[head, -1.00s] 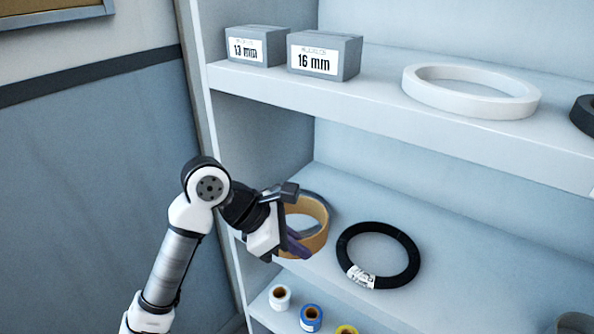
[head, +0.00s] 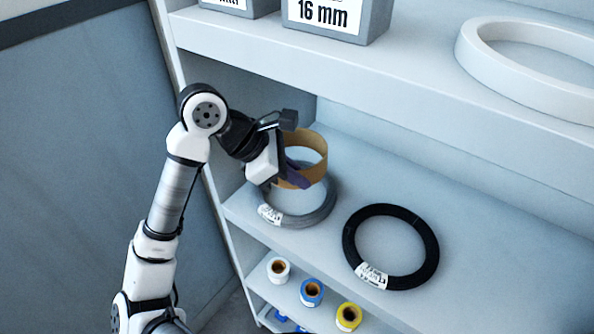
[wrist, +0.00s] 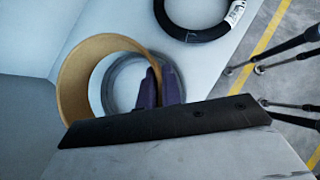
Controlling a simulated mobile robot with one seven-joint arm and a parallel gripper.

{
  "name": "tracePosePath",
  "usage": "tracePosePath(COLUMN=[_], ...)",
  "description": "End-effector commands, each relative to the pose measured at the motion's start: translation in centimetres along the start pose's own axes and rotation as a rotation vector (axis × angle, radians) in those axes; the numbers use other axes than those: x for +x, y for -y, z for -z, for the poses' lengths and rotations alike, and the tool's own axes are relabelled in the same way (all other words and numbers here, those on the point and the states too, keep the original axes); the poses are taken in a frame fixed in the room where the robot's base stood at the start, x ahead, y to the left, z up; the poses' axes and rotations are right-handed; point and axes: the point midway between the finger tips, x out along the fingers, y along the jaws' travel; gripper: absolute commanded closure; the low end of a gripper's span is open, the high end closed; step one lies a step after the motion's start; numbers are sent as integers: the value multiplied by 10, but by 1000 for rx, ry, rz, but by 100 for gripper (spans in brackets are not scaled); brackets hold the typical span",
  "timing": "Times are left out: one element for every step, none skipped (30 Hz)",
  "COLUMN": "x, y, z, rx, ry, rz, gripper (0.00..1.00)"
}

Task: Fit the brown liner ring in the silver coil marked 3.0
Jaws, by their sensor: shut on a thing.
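The brown liner ring (head: 319,148) is a thin, wide band. My gripper (head: 292,181) is shut on the near side of its wall and holds it over the silver coil (head: 310,217). A gap shows between the ring and the coil's front in the head view. The coil lies flat on the shelf with a white label, too small to read. In the wrist view, the ring (wrist: 73,87) sits left of my purple fingers (wrist: 158,88). The grey coil (wrist: 112,92) shows through and beside the ring, its centre off to the ring's right. My fingers hide part of it.
A black coil (head: 428,254) lies to the right on the same shelf (head: 480,260). A shelf above holds grey boxes (head: 375,25) and a white ring (head: 480,55). Small spools (head: 312,290) stand on the shelf below. A side wall (head: 215,85) is close to my arm.

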Motion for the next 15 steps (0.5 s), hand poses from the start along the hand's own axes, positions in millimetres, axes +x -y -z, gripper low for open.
tracePosePath(x=[0,0,1,1,1,1,1,1,4,7,9,11,13,15,18], y=[0,0,0,0,0,0,0,0,0,0,0,0,0,0,0], z=[0,0,1,1,2,2,3,3,7,8,10,12,14,16,18], rx=[2,3,7,11,16,24,31,39,36,35,35,35,35,35,35], ry=[-2,-4,-9,-14,-20,-31,-40,-50,-45,-44,-44,-44,-43,-43,-43], rz=[0,1,3,4,6,9,11,14,15,15,15,16,16,16,16], gripper=[100,100,100,100,100,100,100,100,100,100,100,100,100,100,100])
